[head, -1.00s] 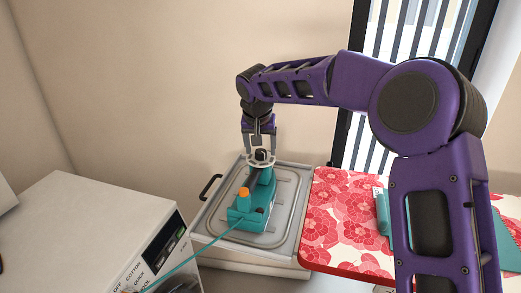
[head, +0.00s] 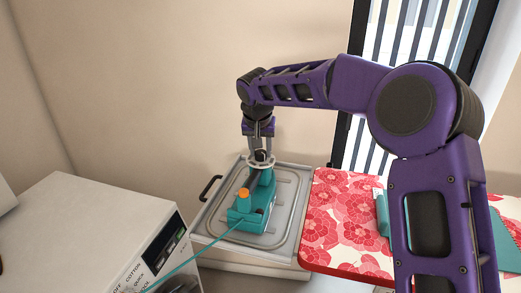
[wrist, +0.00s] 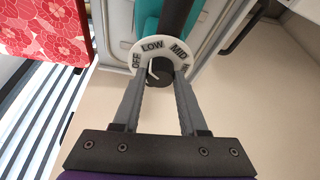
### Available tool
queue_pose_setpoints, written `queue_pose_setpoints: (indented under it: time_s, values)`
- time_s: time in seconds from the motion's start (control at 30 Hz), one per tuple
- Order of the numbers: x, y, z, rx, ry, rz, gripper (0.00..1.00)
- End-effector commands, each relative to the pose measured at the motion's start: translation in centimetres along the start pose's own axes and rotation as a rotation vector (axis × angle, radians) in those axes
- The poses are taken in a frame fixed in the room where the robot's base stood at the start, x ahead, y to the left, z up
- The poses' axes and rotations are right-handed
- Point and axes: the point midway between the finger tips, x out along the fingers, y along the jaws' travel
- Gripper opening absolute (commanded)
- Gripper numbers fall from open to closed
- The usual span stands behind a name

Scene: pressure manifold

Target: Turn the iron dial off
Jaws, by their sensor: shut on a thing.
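The teal iron (head: 243,214) stands on a grey metal tray in the head view, with an orange button on it. Its white dial ring (wrist: 152,46) reads OFF, LOW, MID and a partly hidden label in the wrist view. The dark dial knob (wrist: 160,72) sits at the ring's middle and carries a white mark on its left side, near the OFF and LOW labels; I cannot tell exactly which it points at. My gripper (wrist: 161,80) is shut on the knob, one finger on each side. In the head view my gripper (head: 260,151) points down onto the dial.
The grey tray (head: 290,222) has a black handle at its left. A red floral ironing board (head: 340,220) lies to the right. A white machine (head: 95,225) with a labelled panel stands front left. A teal cord (head: 200,255) runs from the iron towards it.

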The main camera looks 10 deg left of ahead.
Motion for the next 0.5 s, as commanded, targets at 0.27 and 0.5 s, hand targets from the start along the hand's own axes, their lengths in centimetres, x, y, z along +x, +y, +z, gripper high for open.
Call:
queue_pose_setpoints:
  time_s: [0.27,0.5]
  values:
    - [-0.19,0.18,-0.10,-0.085,0.000,-0.034,0.00]
    - [-0.31,0.25,-0.17,-0.248,0.000,-0.104,0.00]
